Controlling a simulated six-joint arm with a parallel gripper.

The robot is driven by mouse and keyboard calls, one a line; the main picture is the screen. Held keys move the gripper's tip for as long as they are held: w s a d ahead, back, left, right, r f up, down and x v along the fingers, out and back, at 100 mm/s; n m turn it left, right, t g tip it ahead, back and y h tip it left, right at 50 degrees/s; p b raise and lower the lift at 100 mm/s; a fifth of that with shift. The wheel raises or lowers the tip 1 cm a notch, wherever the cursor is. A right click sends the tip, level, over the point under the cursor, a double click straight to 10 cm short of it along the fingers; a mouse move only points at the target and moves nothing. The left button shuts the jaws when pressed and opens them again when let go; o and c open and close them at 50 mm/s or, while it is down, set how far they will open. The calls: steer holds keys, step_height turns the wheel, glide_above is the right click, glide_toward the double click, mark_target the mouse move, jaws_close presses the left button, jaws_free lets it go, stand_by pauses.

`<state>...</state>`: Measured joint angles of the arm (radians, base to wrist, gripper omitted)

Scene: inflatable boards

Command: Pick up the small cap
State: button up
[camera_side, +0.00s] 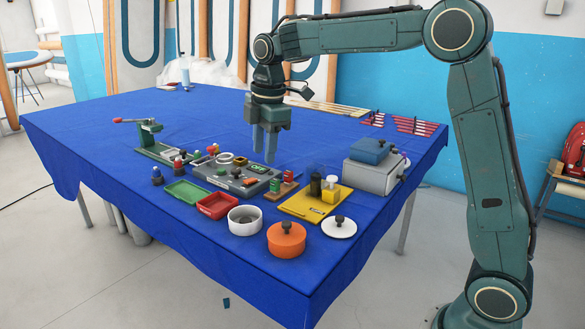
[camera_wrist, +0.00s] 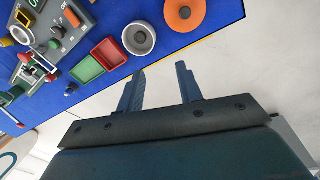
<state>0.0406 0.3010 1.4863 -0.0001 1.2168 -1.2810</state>
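No single piece is clearly the small cap. Candidates are a round white lid with a dark knob (camera_side: 343,231), at the front right of the blue table, and several small dark, red and green knob-like pieces, such as a dark blue one (camera_side: 157,178) at the left of the group. A dark blue piece also shows in the wrist view (camera_wrist: 71,89). My gripper (camera_side: 264,155) points down above the grey panel of parts, its two fingers apart and empty. In the wrist view, the fingers (camera_wrist: 160,68) are spread with nothing between them.
An orange lidded pot (camera_side: 285,244), a grey-white bowl (camera_side: 244,229), a red tray (camera_side: 217,206) and a green tray (camera_side: 186,193) stand along the front. A yellow board (camera_side: 307,209) and a grey box (camera_side: 374,178) are to the right. The back left of the table is mostly clear.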

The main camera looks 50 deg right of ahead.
steer(key=w+d+f+n+g, duration=0.1)
steer(key=w+f+n, duration=0.4)
steer(key=w+f, duration=0.4)
steer(key=shift+w+d+n+g, duration=0.15)
steer(key=shift+w+n+g, duration=0.15)
glide_above(245, 220)
steer(key=shift+f, duration=4.25)
steer(key=shift+f, duration=0.1)
steer(key=shift+f, duration=2.5)
steer(key=shift+c, duration=0.3)
steer(key=c, duration=0.6)
